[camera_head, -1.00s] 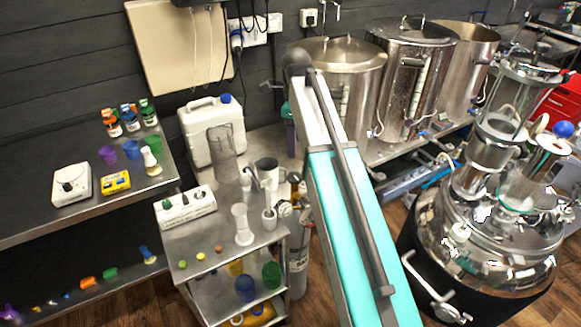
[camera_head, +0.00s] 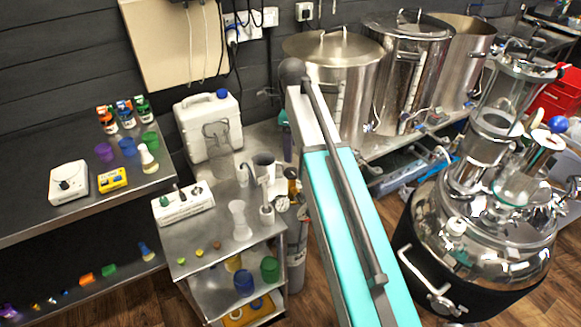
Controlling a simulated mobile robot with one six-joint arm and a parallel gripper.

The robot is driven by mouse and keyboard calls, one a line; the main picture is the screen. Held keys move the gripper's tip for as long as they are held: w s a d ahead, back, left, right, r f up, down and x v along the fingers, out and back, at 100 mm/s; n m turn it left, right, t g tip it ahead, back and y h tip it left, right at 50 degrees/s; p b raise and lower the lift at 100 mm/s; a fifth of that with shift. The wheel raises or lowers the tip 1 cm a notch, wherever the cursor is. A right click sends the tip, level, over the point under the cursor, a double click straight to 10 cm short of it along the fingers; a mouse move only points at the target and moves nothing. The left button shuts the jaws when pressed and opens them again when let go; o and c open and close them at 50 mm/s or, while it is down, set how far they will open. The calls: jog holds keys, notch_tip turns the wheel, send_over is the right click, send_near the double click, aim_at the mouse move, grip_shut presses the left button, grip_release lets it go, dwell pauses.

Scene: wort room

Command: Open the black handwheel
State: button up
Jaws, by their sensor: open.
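I cannot clearly make out a black handwheel. A small dark knob (camera_head: 291,173) shows on top of the grey gas cylinder (camera_head: 297,262), beside the steel cart; it is too small to tell whether it is the handwheel. A round gauge (camera_head: 282,204) sits just below and left of it. My teal and grey arm rises from the bottom centre and passes close to the right of the cylinder in this view. My gripper is not visible, and the arm hides part of the area behind it.
A white jerrycan (camera_head: 208,125) stands behind. Steel kettles (camera_head: 333,75) line the back bench. A large shiny vessel (camera_head: 480,235) stands at the right. Wooden floor shows around the cart.

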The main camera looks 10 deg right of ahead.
aim_at(292, 171)
jog(key=shift+f+p, duration=1)
jog(key=shift+f, duration=3.9)
jog(key=c, duration=1.1)
jog(key=shift+o, duration=0.2)
